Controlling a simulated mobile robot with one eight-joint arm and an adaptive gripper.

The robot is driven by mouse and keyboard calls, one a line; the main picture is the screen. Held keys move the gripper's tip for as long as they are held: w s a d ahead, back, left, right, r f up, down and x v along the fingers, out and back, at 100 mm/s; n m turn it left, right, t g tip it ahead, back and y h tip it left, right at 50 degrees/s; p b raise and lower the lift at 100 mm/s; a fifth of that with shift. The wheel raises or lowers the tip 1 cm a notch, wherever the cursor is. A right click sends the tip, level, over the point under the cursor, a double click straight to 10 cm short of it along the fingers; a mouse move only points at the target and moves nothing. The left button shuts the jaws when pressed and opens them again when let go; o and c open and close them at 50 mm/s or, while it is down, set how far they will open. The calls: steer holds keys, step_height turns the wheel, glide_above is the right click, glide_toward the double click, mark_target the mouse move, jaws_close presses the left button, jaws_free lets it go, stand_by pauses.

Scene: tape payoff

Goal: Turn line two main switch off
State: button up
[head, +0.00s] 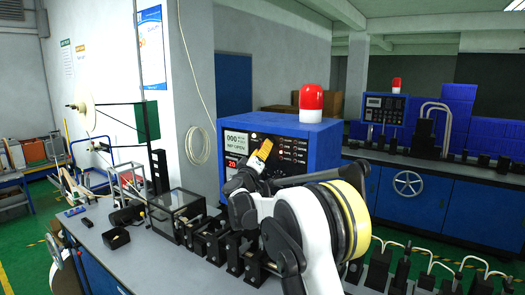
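The near machine has a blue control box (318,142) with a black front panel (285,147). The panel carries a pale display, a red number readout reading 20, and rows of small knobs and lights. A second blue control box (385,108) with a similar dark panel stands on the line behind. I cannot tell from the labels which is line two, and no main switch can be made out. My gripper (256,160) is in front of the near panel's lower part and hides some of it. A yellow-orange piece shows at its tip; whether the fingers are open or touching the panel is unclear.
A red beacon (311,102) tops the near box. A clear-lidded case (175,215) and black fixtures line the grey bench (120,265). A blue cabinet with a handwheel (407,183) stands behind. Green floor (40,235) is open at left.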

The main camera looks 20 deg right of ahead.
steer(key=shift+n, duration=0.4)
steer(key=shift+r+n+g+y+p, duration=0.1)
steer(key=shift+n+g+y+p, duration=0.8)
steer(key=shift+n, duration=1.8)
steer(key=shift+r+n+g+y+p, duration=0.1)
steer(key=shift+n+g+y+p, duration=0.75)
steer(key=shift+n, duration=1.85)
steer(key=shift+r+n+g+y+p, duration=0.2)
steer(key=shift+n+g+p, duration=0.75)
steer(key=shift+n, duration=1.75)
steer(key=shift+f+t+p, duration=0.15)
steer(key=shift+t+p, duration=0.15)
steer(key=shift+p, duration=0.05)
steer(key=o, duration=1.2)
steer(key=v, duration=1.2)
